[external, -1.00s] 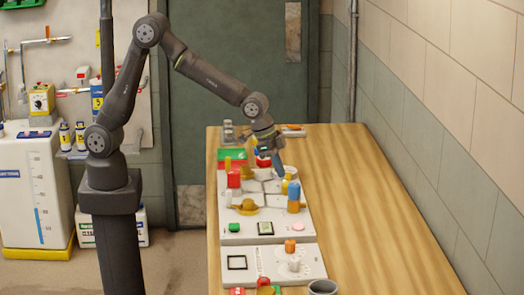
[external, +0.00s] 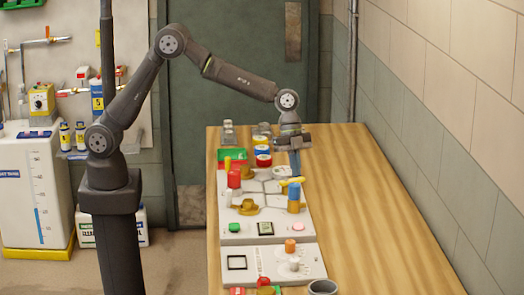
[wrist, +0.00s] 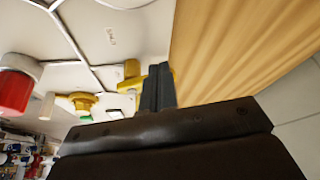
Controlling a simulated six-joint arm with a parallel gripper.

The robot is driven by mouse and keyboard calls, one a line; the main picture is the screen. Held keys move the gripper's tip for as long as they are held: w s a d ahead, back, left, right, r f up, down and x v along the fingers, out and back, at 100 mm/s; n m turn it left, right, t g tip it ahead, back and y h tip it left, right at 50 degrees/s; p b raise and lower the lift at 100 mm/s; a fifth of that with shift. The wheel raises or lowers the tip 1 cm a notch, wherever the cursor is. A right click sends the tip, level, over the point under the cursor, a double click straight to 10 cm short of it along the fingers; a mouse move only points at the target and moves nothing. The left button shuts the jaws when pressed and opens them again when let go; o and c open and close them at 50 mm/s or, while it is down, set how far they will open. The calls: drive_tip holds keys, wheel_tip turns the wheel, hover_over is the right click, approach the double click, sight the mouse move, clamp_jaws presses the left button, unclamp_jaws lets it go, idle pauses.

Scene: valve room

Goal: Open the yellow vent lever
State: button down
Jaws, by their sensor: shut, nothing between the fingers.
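The yellow vent lever (external: 291,182) is at the right edge of the white panel (external: 240,228), near an orange-and-blue cylinder (external: 294,205). In the external view its bar lies roughly across the picture. In the wrist view the yellow lever (wrist: 131,76) shows just left of my fingers, with a bit of yellow on their right too. My gripper (external: 296,172) points down with its fingers shut and empty, right at the lever. The fingertips also show in the wrist view (wrist: 158,68). They hide part of the lever, and I cannot tell whether they touch it.
A red knob (external: 234,179) and brown-yellow valve handles (external: 246,207) stand left on the panel. Jars (external: 263,155) and a green tray (external: 232,156) are behind. A dark cup (external: 322,287) is in front. The wooden table (external: 370,215) is clear on the right.

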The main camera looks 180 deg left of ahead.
drive_tip(key=shift+w+a+m+h, duration=0.2)
drive_tip(key=shift+a+m, duration=0.05)
drive_tip(key=shift+m, duration=0.35)
drive_tip(key=shift+w+a+m+h, duration=0.2)
drive_tip(key=shift+m, duration=0.4)
drive_tip(key=shift+w+a, duration=0.15)
drive_tip(key=shift+w, duration=0.2)
drive_tip(key=shift+s, duration=0.55)
drive_tip(key=s, duration=0.3)
drive_tip(key=shift+s, duration=0.1)
drive_tip(key=v, duration=1)
drive_tip(key=shift+a, duration=0.15)
drive_tip(key=shift+f, duration=0.15)
